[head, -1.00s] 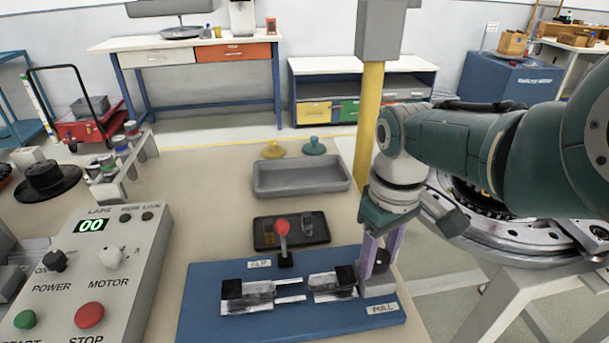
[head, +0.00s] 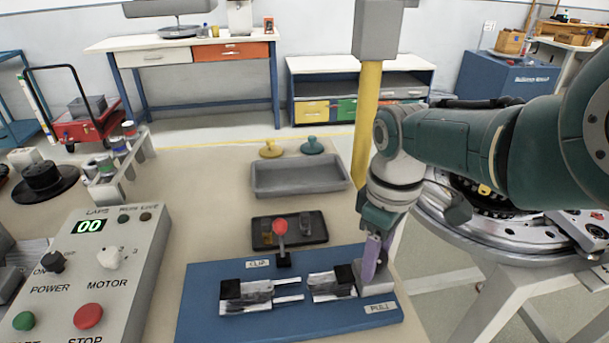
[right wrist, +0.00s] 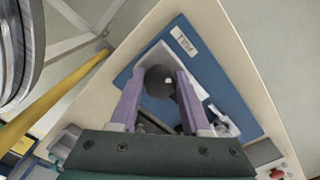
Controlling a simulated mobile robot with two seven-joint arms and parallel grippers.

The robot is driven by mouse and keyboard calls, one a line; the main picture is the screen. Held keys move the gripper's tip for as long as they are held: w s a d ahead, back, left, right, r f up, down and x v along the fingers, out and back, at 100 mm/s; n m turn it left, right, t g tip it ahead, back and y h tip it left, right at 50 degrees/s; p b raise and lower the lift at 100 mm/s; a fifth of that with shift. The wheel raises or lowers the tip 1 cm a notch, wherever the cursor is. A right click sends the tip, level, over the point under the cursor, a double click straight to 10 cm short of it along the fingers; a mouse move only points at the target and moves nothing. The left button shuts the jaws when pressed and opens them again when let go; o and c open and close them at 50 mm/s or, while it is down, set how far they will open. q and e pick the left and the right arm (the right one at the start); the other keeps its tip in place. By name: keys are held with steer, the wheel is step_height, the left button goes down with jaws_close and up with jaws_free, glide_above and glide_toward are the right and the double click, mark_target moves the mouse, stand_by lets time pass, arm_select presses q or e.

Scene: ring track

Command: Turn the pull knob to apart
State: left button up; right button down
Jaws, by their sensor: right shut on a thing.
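The pull knob is a dark round knob (right wrist: 160,81) in the right wrist view, between the purple fingers of my right gripper (right wrist: 160,92). In the head view my right gripper (head: 372,268) points down at the right end of the blue board (head: 215,325), beside the PULL label (head: 380,307). Its fingers are shut on the knob and mostly hide it there. Left of it on the board are two clear-and-black track pieces, a left one (head: 246,294) and a right one (head: 332,284), with a gap and rails between them. My left gripper is out of view.
A grey bin (head: 300,178) lies farther back. A control box (head: 100,265) stands at left. A yellow post (head: 368,130) rises behind my right arm.

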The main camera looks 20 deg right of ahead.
steer(key=shift+c, duration=1.8)
jaws_free()
steer(key=shift+r, duration=0.1)
step_height(320, 180, up, 10)
steer(key=p, duration=0.7)
steer(key=shift+p, duration=0.35)
